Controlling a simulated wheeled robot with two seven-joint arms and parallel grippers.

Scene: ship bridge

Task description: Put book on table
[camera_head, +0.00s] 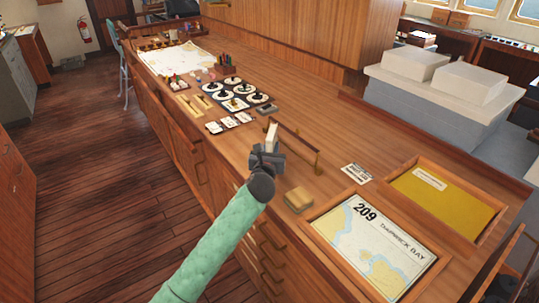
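A small pale, narrow block that looks like the book (271,135) stands roughly upright at the tip of my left gripper (267,155), over the wooden table (335,140). My green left arm reaches up from the bottom, left of centre. The dark grey fingers appear closed on the lower part of the book, and the wrist hides part of the grip. I cannot tell whether the book touches the table. My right gripper is not in view.
A low wooden rail (295,146) is just right of the book. A tan block (298,199), a white card (356,173), a framed chart (375,248) and a yellow panel (445,200) lie nearer. Round gauges (240,93) and papers (176,57) lie farther back. Bare tabletop lies beyond the rail.

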